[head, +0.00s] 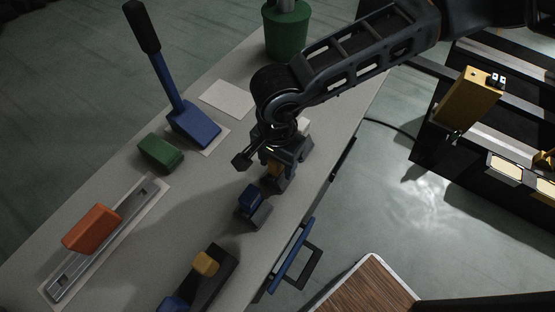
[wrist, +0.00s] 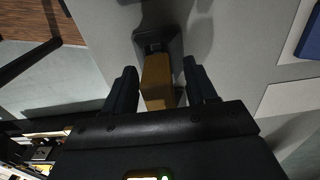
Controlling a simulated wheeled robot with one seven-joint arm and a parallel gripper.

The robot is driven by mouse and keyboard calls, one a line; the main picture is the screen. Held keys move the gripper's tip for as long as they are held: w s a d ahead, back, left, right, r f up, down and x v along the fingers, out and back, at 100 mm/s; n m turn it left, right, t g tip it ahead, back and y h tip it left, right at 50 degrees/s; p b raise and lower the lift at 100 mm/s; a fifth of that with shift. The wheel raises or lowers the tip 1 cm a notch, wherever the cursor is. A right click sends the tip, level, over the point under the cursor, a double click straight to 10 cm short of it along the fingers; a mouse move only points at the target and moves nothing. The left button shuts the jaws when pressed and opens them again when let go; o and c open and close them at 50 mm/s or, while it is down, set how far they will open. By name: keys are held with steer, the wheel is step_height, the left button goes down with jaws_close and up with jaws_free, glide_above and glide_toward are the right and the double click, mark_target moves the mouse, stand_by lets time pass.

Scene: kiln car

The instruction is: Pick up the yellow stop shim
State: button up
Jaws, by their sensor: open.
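A yellow block, which looks like the yellow stop shim (wrist: 157,78), sits against a dark holder (wrist: 152,40) in the wrist view. My gripper (wrist: 161,84) is open, with one dark finger on each side of the block and gaps showing beside it. The wrist housing hides the block's near end. Whether the fingers reach down to its full depth I cannot tell.
Another yellow block (head: 205,264) lies on a dark base nearer the front.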

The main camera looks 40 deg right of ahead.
jaws_close()
stand_by(0.5)
